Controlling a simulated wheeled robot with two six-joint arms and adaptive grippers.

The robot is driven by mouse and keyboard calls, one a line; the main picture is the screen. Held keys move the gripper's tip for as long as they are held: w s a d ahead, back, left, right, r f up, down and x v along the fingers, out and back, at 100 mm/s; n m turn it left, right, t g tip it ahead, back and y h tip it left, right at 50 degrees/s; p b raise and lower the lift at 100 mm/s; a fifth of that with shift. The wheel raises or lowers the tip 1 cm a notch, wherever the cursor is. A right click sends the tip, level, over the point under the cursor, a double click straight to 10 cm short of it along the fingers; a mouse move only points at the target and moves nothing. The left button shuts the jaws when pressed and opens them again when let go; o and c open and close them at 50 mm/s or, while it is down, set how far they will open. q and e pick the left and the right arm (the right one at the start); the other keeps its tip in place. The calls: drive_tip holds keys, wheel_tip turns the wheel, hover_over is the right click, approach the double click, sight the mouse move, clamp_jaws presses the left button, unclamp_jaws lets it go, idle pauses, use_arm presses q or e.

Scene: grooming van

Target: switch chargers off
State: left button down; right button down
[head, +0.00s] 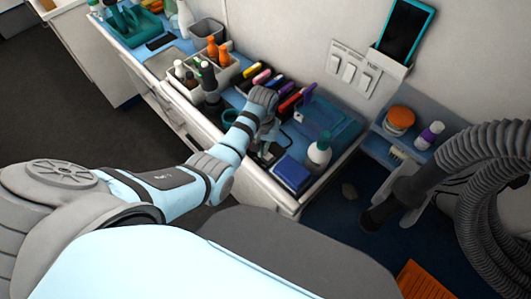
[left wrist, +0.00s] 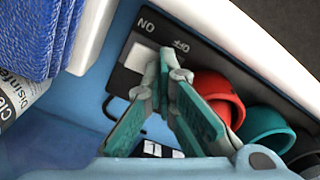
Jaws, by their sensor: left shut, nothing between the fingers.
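A black switch box (left wrist: 126,78) with white lettering and a white rocker (left wrist: 138,57) lies on the blue counter in the left wrist view. A small piece with white patches (left wrist: 160,150) shows lower down, partly hidden by my fingers. My left gripper (left wrist: 166,68) is shut and empty, its teal fingertips together over the box beside the rocker. I cannot tell whether the tips touch it. In the head view my left gripper (head: 265,145) points down at the counter, hiding part of the dark box (head: 272,154). My right gripper is not in view.
Red (left wrist: 218,92) and teal (left wrist: 268,128) round-ended things stand close beside my fingers. A blue folded cloth (head: 292,174) and a white bottle (head: 319,153) are near. A wall panel (head: 354,72) with several white switches hangs behind. A grey hose (head: 486,175) is at right.

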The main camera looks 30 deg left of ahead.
use_arm(q)
wheel_tip(320, 180, up, 2)
drive_tip(key=shift+w+r+p, duration=0.1)
drive_tip(key=shift+r+p, duration=0.15)
drive_tip(key=shift+p, duration=0.9)
drive_tip(key=shift+r, duration=2.2)
